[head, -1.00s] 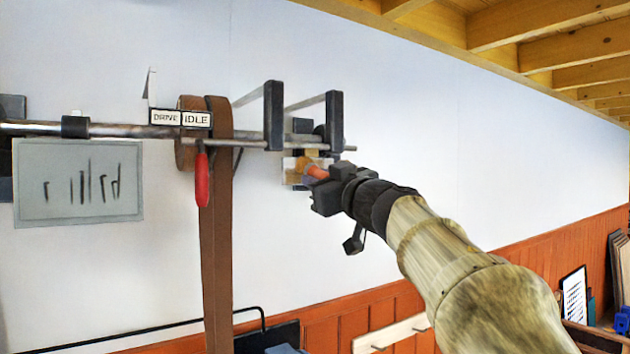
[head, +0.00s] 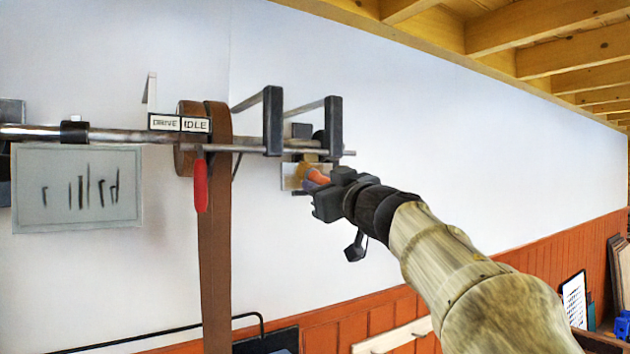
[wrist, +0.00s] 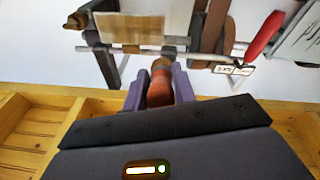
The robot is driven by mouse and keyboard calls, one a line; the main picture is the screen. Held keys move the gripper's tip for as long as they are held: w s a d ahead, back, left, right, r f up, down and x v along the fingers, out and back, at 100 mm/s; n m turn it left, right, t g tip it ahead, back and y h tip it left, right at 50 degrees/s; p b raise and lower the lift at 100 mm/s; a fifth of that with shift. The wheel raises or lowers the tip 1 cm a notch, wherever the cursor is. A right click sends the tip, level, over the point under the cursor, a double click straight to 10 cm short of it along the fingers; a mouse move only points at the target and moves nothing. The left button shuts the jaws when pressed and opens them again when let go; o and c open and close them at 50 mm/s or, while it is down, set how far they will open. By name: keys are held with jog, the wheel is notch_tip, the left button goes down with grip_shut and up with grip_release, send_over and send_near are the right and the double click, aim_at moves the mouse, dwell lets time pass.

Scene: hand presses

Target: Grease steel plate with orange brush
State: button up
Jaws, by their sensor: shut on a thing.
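My gripper (head: 328,186) is shut on the orange brush (head: 316,178). In the wrist view the orange handle (wrist: 160,92) stands between the two fingers, with a tan band and a dark end beyond it. A small pale, tan-streaked plate (head: 289,177), apparently the steel plate, is behind the brush at the bracket. It also shows in the wrist view as a brownish, shiny rectangle (wrist: 138,27). The brush's far end is close to the plate; I cannot tell whether they touch, as the gripper and brush hide part of it.
A long shaft (head: 120,134) runs along the wall above, with two dark hanger brackets (head: 273,120). A brown belt (head: 215,260), a red-handled lever (head: 201,186) and DRIVE/IDLE signs (head: 180,123) are left of my gripper. A grey tool board (head: 80,215) hangs farther left. The wall at right is clear.

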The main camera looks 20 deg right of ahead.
jog(key=f+x, duration=0.1)
jog(key=x, duration=0.6)
jog(key=shift+w+a+f, duration=0.2)
jog(key=shift+a+f, duration=0.05)
jog(key=shift+a, duration=0.05)
jog(key=shift+w+a, duration=0.2)
jog(key=shift+w, duration=0.45)
dwell(0.8)
jog(key=shift+w+d, duration=0.2)
jog(key=shift+d, duration=0.7)
jog(key=shift+w+d, duration=0.25)
jog(key=shift+d, duration=0.6)
jog(key=shift+w+d, duration=0.3)
jog(key=shift+d, duration=0.55)
jog(key=shift+w+d, duration=0.3)
jog(key=shift+d, duration=0.5)
jog(key=shift+w+d, duration=0.3)
jog(key=shift+d, duration=0.55)
jog(key=shift+w+d, duration=0.3)
jog(key=shift+d, duration=0.5)
